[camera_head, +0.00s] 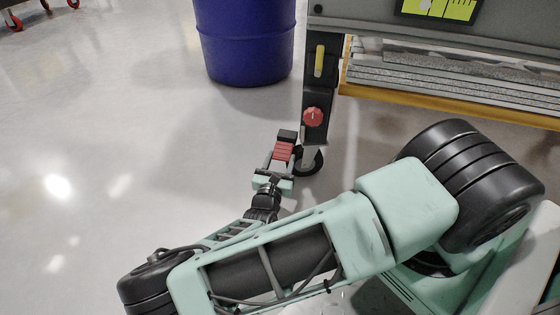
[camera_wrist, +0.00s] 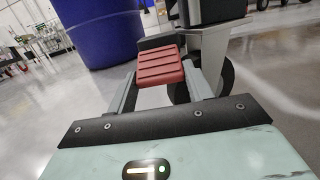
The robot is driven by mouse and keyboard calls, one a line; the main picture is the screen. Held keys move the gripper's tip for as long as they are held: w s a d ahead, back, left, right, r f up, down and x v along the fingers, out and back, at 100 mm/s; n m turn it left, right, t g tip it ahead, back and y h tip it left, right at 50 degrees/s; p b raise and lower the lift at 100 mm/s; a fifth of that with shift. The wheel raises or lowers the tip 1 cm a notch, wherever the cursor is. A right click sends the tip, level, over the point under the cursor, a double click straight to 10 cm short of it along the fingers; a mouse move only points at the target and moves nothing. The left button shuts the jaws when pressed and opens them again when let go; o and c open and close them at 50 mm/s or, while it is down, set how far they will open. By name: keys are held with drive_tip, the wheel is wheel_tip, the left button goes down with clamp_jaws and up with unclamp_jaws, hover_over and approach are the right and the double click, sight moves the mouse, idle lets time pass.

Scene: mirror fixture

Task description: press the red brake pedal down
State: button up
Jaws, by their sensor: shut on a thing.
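The red brake pedal (camera_head: 283,151) is a ribbed red plate beside a caster at the foot of the fixture's dark leg. In the wrist view the red pedal (camera_wrist: 160,66) sits between my two grey fingers, with a black part behind it. My gripper (camera_head: 281,161) is low by the floor, its fingers closed on the pedal's sides; the gripper (camera_wrist: 161,78) shows the same from the wrist. I cannot tell how far down the pedal is tilted. The black caster wheel (camera_wrist: 183,88) is partly hidden behind the right finger.
The fixture leg (camera_head: 318,75) carries a red knob (camera_head: 313,117) and a yellow handle (camera_head: 319,61) above the pedal. A blue barrel (camera_head: 245,40) stands behind to the left. A yellow-edged rack (camera_head: 450,105) is at the right.

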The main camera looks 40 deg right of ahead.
drive_tip(key=o, duration=1)
drive_tip(key=shift+s+a, duration=0.1)
drive_tip(key=shift+s+a+p, duration=0.25)
drive_tip(key=shift+a+p, duration=0.05)
drive_tip(key=shift+p, duration=0.1)
drive_tip(key=shift+p+v, duration=3.5)
drive_tip(key=shift+v, duration=4.75)
drive_tip(key=shift+w+f, duration=0.1)
